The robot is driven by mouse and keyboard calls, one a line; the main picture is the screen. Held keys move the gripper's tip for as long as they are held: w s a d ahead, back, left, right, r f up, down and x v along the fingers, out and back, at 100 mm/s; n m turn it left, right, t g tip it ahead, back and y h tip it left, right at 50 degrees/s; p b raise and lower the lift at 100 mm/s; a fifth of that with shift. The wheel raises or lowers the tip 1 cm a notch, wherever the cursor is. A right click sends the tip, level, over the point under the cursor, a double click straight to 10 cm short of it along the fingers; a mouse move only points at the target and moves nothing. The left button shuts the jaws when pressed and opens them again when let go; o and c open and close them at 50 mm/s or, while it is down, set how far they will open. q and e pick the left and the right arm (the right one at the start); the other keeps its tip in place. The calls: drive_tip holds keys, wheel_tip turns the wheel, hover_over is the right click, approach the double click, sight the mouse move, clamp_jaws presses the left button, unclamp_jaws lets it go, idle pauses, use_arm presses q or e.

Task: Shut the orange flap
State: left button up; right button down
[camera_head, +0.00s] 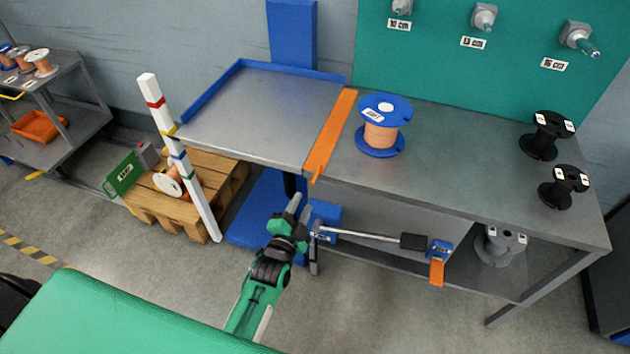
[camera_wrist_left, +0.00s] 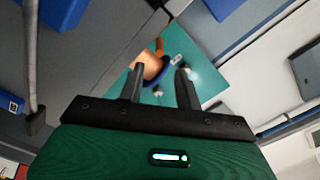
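The orange flap (camera_head: 333,135) is a long narrow strip between the blue-edged grey platform and the grey workbench. Its near end narrows to a tip at the front edge. I cannot tell its exact tilt. My left gripper (camera_head: 300,208) is below and in front of that tip, apart from it, with fingers pointing up. In the left wrist view the two fingers of the left gripper (camera_wrist_left: 160,88) are spread with nothing gripped between them. A small orange piece shows beyond the fingers there, too small to identify surely. My right gripper is not in view.
A blue spool with copper wire (camera_head: 381,124) stands on the workbench (camera_head: 450,170) right of the flap. Black spools (camera_head: 547,135) stand farther right. The blue-edged platform (camera_head: 255,115) is empty. A grey rod with a black grip (camera_head: 375,237) is under the bench front, beside my gripper.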

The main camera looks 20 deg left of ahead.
sight(314, 178)
use_arm(q)
drive_tip(key=w, duration=1)
drive_tip(key=shift+w+d, duration=0.15)
drive_tip(key=shift+d, duration=0.05)
clamp_jaws()
